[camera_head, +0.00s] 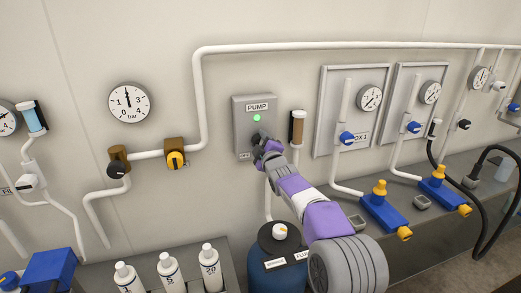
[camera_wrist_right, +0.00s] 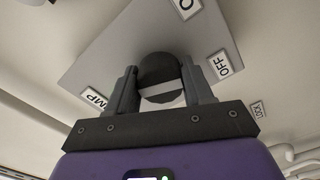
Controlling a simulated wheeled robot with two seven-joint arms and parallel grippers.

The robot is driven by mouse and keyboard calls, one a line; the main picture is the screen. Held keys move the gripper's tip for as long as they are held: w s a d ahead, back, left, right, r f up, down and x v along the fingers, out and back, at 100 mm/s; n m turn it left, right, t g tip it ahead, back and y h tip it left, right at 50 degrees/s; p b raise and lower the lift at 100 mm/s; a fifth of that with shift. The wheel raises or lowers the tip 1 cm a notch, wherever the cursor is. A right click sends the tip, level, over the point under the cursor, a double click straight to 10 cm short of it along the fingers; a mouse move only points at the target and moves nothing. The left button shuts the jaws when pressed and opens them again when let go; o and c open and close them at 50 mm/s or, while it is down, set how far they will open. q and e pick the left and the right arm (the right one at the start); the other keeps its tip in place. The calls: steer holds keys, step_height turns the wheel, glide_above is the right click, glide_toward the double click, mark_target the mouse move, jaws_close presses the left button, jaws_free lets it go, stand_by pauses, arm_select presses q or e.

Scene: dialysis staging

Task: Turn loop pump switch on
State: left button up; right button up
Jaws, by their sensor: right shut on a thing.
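The grey pump switch box (camera_head: 243,108) is on the wall in the head view, labelled PUMP, with a lit green lamp. Its dark round knob (camera_wrist_right: 158,70) shows in the right wrist view, with a pale band across it. My right gripper (camera_head: 262,146) is at the lower part of the box; in the right wrist view the gripper (camera_wrist_right: 162,90) has its fingers on both sides of the knob, shut on it. An OFF label (camera_wrist_right: 221,64) is beside the knob, and another label is cut off at the top edge. My left gripper is not in view.
A white pipe (camera_head: 300,46) runs above the box. A brown cylinder (camera_head: 297,127) is close to its right. A blue tank (camera_head: 262,270) stands below, beside white bottles (camera_head: 169,269). Framed gauge panels (camera_head: 326,85) are further right.

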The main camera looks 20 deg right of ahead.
steer(key=shift+n+b, duration=1)
steer(key=shift+n, duration=0.7)
steer(key=o, duration=1)
steer(key=s+b, duration=0.2)
steer(key=s, duration=0.5)
steer(key=shift+s+d, duration=0.15)
steer(key=shift+s, duration=0.15)
